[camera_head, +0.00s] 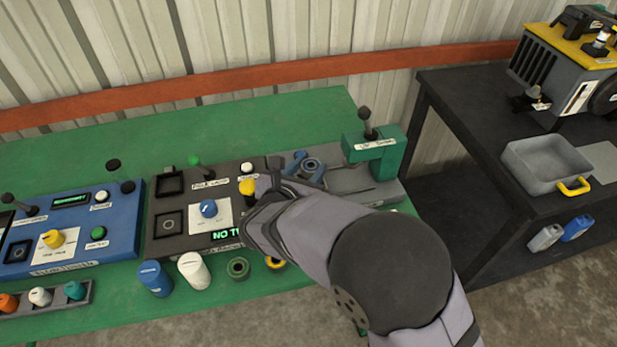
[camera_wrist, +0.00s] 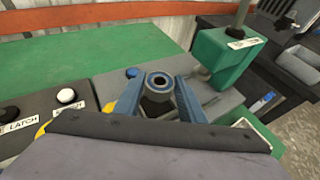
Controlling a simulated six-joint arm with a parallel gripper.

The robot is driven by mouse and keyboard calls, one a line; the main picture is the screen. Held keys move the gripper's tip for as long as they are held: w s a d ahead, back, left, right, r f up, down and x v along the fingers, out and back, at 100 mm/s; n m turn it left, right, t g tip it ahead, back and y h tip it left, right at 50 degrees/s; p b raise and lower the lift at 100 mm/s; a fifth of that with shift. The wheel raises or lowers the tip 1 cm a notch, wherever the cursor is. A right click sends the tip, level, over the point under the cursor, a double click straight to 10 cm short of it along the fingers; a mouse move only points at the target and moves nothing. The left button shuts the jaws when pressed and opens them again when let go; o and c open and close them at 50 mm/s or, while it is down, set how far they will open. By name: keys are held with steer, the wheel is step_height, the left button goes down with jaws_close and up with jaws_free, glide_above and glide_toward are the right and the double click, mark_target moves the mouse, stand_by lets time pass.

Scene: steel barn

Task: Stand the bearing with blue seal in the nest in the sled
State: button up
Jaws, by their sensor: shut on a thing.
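My gripper (camera_head: 303,170) is shut on a ring-shaped bearing (camera_head: 312,165), which I take to be the bearing with blue seal. In the wrist view the bearing (camera_wrist: 158,81) sits between the two blue fingers of my gripper (camera_wrist: 158,96), its dark bore facing up toward the camera. It is held over the left part of the grey sled bed (camera_head: 345,181), left of the green press block (camera_head: 378,157). The nest cannot be made out; the gripper and bearing cover that area. I cannot tell whether the bearing touches the sled.
A bearing with green seal (camera_head: 238,268) and a yellow-ringed one (camera_head: 275,264) lie at the front of the green table (camera_head: 290,112). A blue container (camera_head: 154,279) and a white one (camera_head: 194,271) stand left of them. The green press block (camera_wrist: 224,58) rises close right of the gripper.

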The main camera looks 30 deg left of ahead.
mark_target(309, 177)
steer(key=shift+f, duration=1.85)
steer(key=shift+f, duration=0.1)
steer(key=shift+f, duration=0.1)
steer(key=o, duration=0.8)
